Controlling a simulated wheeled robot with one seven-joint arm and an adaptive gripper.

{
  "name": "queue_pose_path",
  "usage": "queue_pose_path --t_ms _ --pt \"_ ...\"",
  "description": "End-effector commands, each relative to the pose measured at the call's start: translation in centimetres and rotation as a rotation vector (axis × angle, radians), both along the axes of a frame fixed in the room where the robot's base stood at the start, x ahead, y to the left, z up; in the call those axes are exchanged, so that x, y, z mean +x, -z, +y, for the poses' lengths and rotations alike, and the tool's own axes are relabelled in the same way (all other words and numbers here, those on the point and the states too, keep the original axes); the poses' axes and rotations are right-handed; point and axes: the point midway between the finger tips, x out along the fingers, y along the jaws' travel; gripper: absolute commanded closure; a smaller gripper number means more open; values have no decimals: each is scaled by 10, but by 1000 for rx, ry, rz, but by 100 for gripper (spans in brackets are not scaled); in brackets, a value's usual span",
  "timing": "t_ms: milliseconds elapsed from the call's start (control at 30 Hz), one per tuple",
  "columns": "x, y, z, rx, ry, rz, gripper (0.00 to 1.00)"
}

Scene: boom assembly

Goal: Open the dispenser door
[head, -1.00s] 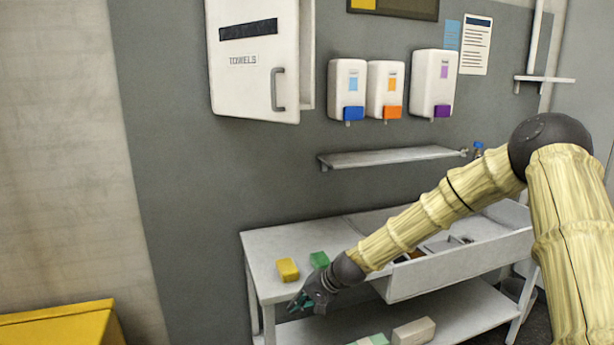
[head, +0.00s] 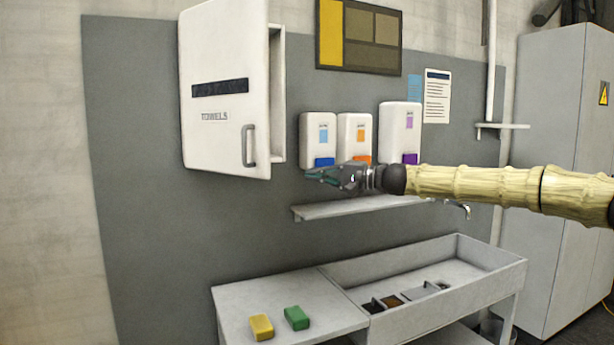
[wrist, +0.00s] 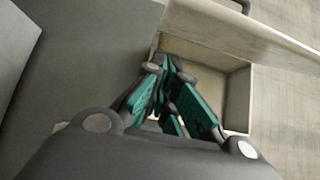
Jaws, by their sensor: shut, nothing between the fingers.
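The white towel dispenser hangs on the grey wall panel at the upper left of the head view. Its door (head: 215,120), labelled TOWELS, stands ajar, with a gap on the right showing the box side (head: 277,95). A grey handle (head: 249,146) is on the door's right edge. My gripper (head: 312,174) is shut and empty, right of and a little below the handle, apart from it. In the wrist view my gripper's teal fingers (wrist: 172,100) are together in front of the open box interior (wrist: 205,52); the door (wrist: 245,28) shows beyond.
Three soap dispensers, blue (head: 318,135), orange (head: 354,135) and purple (head: 400,130), hang behind my arm. A shelf (head: 345,208) lies below. A bench (head: 240,300) holds a yellow block (head: 261,327) and a green block (head: 296,318). The wall below the towel dispenser is clear.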

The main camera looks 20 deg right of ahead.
Motion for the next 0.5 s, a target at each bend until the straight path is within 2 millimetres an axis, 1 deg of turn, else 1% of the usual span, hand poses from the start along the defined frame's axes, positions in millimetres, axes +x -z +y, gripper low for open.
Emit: queue_pose_path --t_ms 100,500 --pt "11 -1 12 -1 -2 4 100" --pt "45 -1 49 -2 -1 3 100"
